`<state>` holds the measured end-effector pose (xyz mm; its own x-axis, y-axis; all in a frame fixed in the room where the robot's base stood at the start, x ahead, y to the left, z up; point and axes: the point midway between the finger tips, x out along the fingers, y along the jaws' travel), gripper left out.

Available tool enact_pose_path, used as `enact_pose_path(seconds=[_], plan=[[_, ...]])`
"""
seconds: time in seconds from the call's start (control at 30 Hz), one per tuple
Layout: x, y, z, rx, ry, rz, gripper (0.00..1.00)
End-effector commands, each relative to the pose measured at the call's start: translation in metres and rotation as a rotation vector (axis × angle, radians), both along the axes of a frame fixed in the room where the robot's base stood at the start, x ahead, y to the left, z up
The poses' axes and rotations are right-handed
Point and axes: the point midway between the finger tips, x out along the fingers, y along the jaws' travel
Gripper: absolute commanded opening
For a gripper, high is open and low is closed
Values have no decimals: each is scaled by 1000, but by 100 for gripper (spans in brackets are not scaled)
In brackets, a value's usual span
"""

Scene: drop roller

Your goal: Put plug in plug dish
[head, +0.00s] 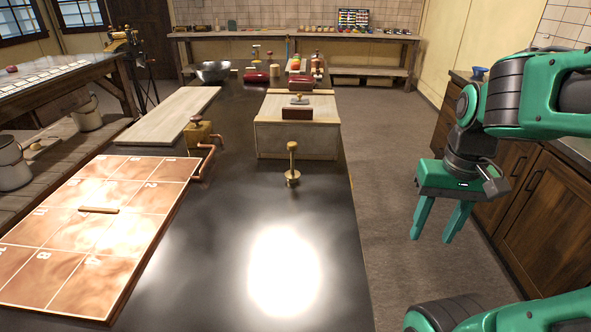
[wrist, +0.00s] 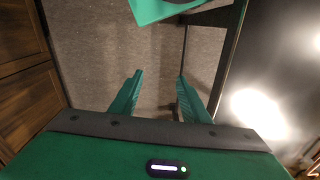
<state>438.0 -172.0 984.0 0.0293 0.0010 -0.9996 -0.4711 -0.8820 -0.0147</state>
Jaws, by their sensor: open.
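A small brass piece with a knobbed top (head: 292,163) stands upright on the dark table in front of a pale wooden box (head: 285,140). It may be the plug, but I cannot tell for sure. It has a wider round foot, and I cannot tell whether that is a separate dish. I cannot make out a plug dish with certainty. My green gripper (head: 432,239) hangs over the floor right of the table, fingers down, open and empty. It also shows in the wrist view (wrist: 159,75), with only floor between the fingers.
The dark table (head: 200,265) is clear at its front middle. A tiled copper-coloured board (head: 115,235) lies at left, with a pale plank (head: 170,112) behind it. A metal bowl (head: 213,70) and several small items stand farther back. Wooden cabinets (head: 548,210) flank the right side.

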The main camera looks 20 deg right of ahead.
Motion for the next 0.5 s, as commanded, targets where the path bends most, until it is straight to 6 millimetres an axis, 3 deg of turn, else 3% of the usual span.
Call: enact_pose_path(seconds=[0.17,0.3,0.4,0.5], plan=[[93,32,28,-25,-99,256,42],[176,74,53,-38,-203,500,42],[224,109,66,-39,-270,650,42],[257,141,77,-37,-324,766,42]])
